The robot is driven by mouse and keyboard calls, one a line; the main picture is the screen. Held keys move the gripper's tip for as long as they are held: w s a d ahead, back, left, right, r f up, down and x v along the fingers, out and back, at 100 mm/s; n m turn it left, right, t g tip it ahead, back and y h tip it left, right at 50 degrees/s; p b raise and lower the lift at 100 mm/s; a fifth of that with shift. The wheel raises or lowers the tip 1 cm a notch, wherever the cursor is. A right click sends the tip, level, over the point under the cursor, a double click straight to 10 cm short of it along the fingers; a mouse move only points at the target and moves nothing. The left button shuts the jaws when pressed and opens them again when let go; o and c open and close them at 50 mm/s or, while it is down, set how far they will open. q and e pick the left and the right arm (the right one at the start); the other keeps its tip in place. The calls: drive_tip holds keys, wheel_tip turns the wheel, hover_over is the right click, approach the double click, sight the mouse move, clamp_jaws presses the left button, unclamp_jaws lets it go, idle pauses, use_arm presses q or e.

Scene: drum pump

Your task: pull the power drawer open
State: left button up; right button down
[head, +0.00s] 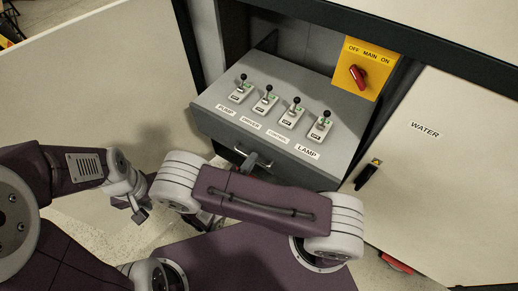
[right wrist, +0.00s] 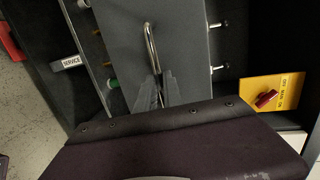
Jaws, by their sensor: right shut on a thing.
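The grey power drawer (head: 215,125) sits in the cabinet opening. Its top carries a row of black-knobbed switches with labels, among them PUMP and LAMP. In the right wrist view the drawer's front (right wrist: 185,45) shows a bent metal handle (right wrist: 152,45). My right gripper (right wrist: 160,92) is shut on the handle's lower end. In the head view this gripper (head: 252,162) is at the drawer's front, partly hidden by my own arm. How far out the drawer stands is hard to tell. My left gripper (head: 138,208) is left of the drawer, apart from it; its jaws are unclear.
A yellow OFF MAIN ON plate (head: 378,65) with a red rotary switch (head: 357,76) is right of the drawer. A white WATER door (head: 440,170) with a dark handle (head: 368,174) is at the right. A pale panel (head: 95,85) stands at the left. A SERVICE label (right wrist: 70,62) shows in the wrist view.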

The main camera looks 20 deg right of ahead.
use_arm(q)
drive_tip(key=shift+s+a+r, duration=0.1)
drive_tip(key=shift+s+a, duration=0.15)
drive_tip(key=shift+a, duration=0.05)
use_arm(e)
drive_tip(key=shift+v, duration=0.95)
drive_tip(key=shift+f, duration=0.25)
use_arm(q)
drive_tip(key=shift+w, duration=0.1)
use_arm(e)
drive_tip(key=c, duration=1.5)
unclamp_jaws()
drive_tip(key=shift+w, duration=0.1)
